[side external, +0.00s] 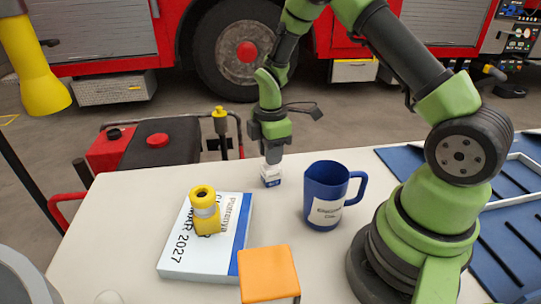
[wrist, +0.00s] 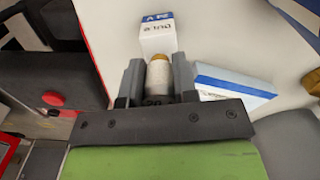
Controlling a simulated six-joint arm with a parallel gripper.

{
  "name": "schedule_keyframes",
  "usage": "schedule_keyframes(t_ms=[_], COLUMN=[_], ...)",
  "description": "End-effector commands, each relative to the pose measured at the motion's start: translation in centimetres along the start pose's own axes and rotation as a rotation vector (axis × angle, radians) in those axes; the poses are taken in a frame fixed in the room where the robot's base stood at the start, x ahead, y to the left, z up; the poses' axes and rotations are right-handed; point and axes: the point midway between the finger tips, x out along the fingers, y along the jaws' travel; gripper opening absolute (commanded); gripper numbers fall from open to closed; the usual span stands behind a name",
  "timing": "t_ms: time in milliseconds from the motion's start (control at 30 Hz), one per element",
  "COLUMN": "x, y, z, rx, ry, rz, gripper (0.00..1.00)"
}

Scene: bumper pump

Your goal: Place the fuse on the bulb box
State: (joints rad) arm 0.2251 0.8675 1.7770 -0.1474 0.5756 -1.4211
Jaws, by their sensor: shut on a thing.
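My gripper (wrist: 157,78) is shut on the fuse (wrist: 159,76), a pale cylinder with a brass-coloured end cap. The fuse sits between the two grey fingers. The bulb box (wrist: 157,35), small and white with blue print, lies just beyond the fuse's capped end in the wrist view. In the side view my gripper (side external: 273,156) points down close above the bulb box (side external: 271,176), which stands on the table near its far edge. The fuse is hard to make out there. I cannot tell whether fuse and box touch.
A blue mug (side external: 324,200) stands to the right of the box. A white and blue book (side external: 187,254) with a yellow object (side external: 205,213) on it lies front left. An orange-topped piece (side external: 268,275) is at the front. A pale table (side external: 120,215) carries these.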

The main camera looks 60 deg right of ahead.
Motion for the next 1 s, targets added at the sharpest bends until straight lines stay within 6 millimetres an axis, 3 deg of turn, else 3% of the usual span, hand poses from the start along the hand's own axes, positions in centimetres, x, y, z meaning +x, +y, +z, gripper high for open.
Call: schedule_keyframes(t_ms=[100, 467, 500, 600, 867, 1000], x=[1.2, 1.6, 1.6, 1.6, 1.5, 0.6], y=[0.0, 0.0, 0.0, 0.0, 0.0, 0.1], z=[0.0, 0.0, 0.0, 0.0, 0.0, 0.0], rx=[0.002, 0.002, 0.002, 0.002, 0.002, 0.002], ry=[0.000, 0.000, 0.001, 0.001, 0.001, 0.002], rz=[-0.001, 0.001, 0.001, 0.002, 0.002, 0.004], gripper=[0.05, 0.05, 0.29, 0.52, 0.53, 0.53])
